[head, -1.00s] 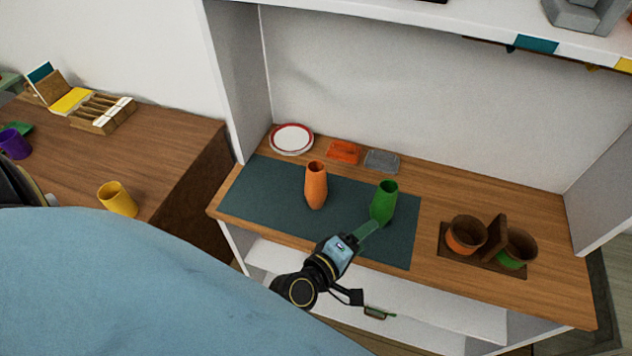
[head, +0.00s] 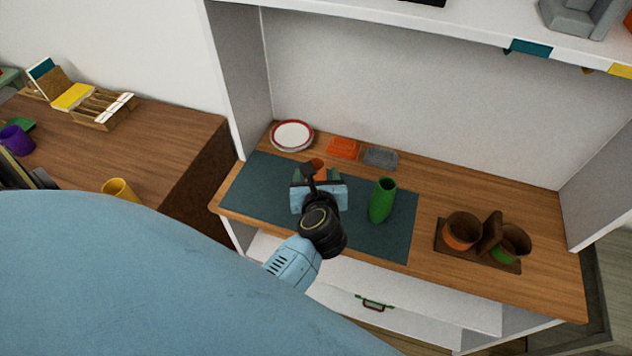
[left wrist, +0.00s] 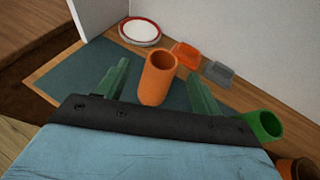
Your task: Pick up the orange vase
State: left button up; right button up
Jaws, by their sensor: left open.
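The orange vase (left wrist: 156,82) stands upright on the dark mat (head: 252,186) on the wooden shelf. In the head view only a small part of the vase (head: 318,163) shows behind my left gripper (head: 315,172). In the left wrist view my left gripper (left wrist: 160,82) is open, with one green finger on each side of the vase and a gap on both sides. Contact is not visible. My right gripper is not in view.
A green vase (head: 382,200) stands close by on the right. A red-rimmed plate (head: 292,135), an orange dish (head: 343,147) and a grey dish (head: 381,157) lie behind. A brown holder with two pots (head: 463,231) is farther right. A white side wall (head: 240,80) rises at left.

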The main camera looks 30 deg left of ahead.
aim_at(316, 162)
pick_arm(q)
jog(key=x, duration=0.7)
jog(key=shift+w, duration=0.15)
jog(key=shift+d, duration=0.1)
grip_shut()
dwell(0.3)
notch_tip(316, 162, up, 10)
jog(key=p, duration=0.2)
jog(key=s+d+r+m+t+h+b, duration=0.1)
jog(key=s+d+r+b, duration=0.3)
jog(key=d+b, duration=0.5)
jog(key=shift+s+d+b, duration=0.2)
jog(key=shift+s+b, duration=0.4)
jog(key=shift+s, duration=0.4)
jog(key=shift+r, duration=0.15)
